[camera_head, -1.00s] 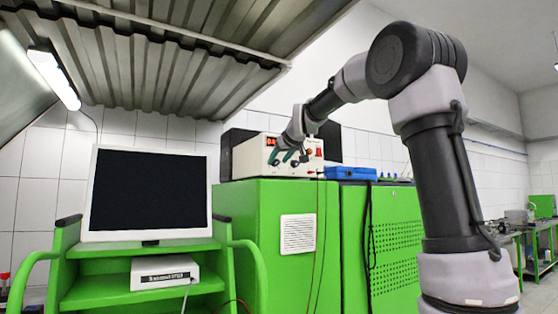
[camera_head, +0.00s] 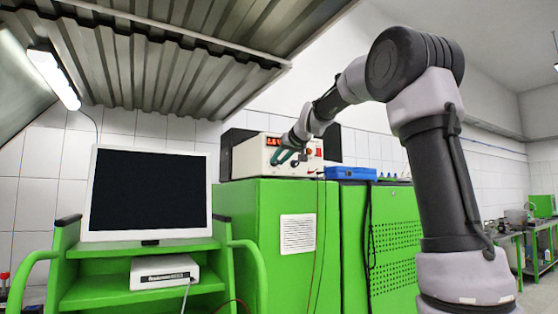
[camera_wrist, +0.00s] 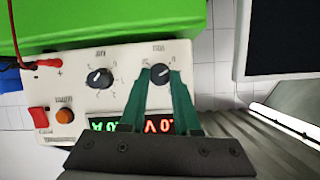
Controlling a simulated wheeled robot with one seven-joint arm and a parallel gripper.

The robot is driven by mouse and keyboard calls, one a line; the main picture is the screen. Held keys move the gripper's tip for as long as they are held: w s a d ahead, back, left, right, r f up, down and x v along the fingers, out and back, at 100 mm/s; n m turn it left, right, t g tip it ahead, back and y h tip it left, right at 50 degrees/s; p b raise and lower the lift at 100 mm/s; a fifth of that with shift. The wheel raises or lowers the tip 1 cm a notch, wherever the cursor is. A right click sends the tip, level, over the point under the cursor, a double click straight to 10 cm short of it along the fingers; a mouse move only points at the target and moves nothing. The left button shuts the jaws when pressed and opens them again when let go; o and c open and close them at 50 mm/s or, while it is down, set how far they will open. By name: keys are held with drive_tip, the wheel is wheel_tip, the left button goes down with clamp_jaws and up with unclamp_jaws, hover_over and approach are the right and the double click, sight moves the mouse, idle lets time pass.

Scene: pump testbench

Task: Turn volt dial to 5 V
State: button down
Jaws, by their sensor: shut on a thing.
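The power supply (camera_head: 262,151) is a cream box with knobs and displays on top of the green cabinet. In the wrist view its front panel (camera_wrist: 78,108) appears upside down. The volt dial (camera_wrist: 159,73) is a black round knob with a pale pointer line. My gripper (camera_wrist: 160,78) has its green fingers shut on this dial, one on each side. In the head view my gripper (camera_head: 279,158) reaches the panel's front. The red volt display (camera_wrist: 158,125) is partly covered by the fingers; I read ".0 V", with the leading digit unclear.
A second black dial (camera_wrist: 99,78) sits beside the volt dial. A green amp display (camera_wrist: 103,125), a red switch (camera_wrist: 39,117), an orange button (camera_wrist: 64,115) and a red lead (camera_wrist: 28,65) share the panel. A blue case (camera_head: 350,173) stands right of the supply. A monitor (camera_head: 148,193) stands at left.

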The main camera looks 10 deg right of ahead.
drive_tip(key=m, duration=0.1)
drive_tip(key=m+y, duration=0.2)
drive_tip(key=shift+w+d+g, duration=0.1)
drive_tip(key=shift+d+g, duration=0.15)
drive_tip(key=shift+g, duration=0.05)
drive_tip(key=shift+m, duration=0.3)
idle(0.3)
drive_tip(key=c, duration=0.6)
unclamp_jaws()
drive_tip(key=shift+c, duration=0.2)
drive_tip(key=v, duration=1)
drive_tip(key=shift+s+d, duration=0.3)
drive_tip(key=shift+d, duration=0.05)
